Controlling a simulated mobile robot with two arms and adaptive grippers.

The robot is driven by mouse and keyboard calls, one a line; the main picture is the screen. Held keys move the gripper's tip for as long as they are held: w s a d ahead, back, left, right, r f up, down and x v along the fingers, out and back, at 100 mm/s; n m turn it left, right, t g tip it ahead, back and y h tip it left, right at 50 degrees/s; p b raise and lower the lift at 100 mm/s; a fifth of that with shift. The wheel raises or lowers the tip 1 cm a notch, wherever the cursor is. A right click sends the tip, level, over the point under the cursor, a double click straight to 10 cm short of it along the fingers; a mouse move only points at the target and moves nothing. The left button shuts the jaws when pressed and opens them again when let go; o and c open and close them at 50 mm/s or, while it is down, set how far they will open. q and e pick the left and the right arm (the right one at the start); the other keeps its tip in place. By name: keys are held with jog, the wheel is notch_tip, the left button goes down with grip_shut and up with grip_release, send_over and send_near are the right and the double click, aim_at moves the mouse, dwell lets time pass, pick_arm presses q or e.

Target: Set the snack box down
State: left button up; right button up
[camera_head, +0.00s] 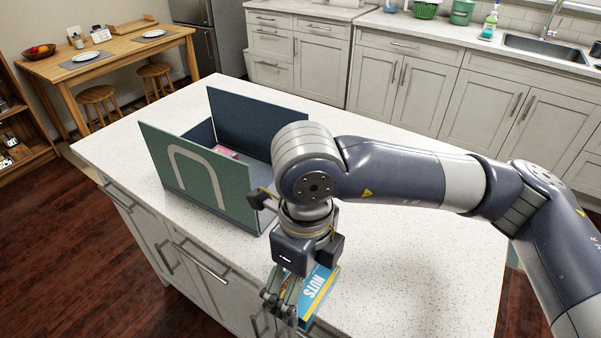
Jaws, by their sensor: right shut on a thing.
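The snack box (321,286) is blue with a yellow edge and the word NUTS on it. It is at the bottom middle of the head view, near the island's front edge. My right gripper (284,301) is shut on it, and the gripper hides part of the box. I cannot tell whether the box touches the countertop. My left gripper is not in view.
A shelf unit with green and dark blue side panels (198,180) stands on the white island countertop (432,268), behind my right gripper. A small pink item (226,152) lies inside it. The countertop to the right is clear.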

jog(key=shift+w+d, duration=0.15)
jog(key=shift+d, duration=0.05)
jog(key=p, duration=0.5)
send_over(368, 257)
jog(key=shift+a+f, duration=0.1)
jog(key=shift+f, duration=0.6)
notch_tip(368, 257, down, 3)
jog(key=shift+f+p, duration=0.15)
jog(key=shift+p, duration=0.45)
jog(key=shift+f, duration=0.3)
jog(key=o, duration=0.9)
jog(key=shift+o, duration=0.2)
jog(key=shift+r, duration=0.1)
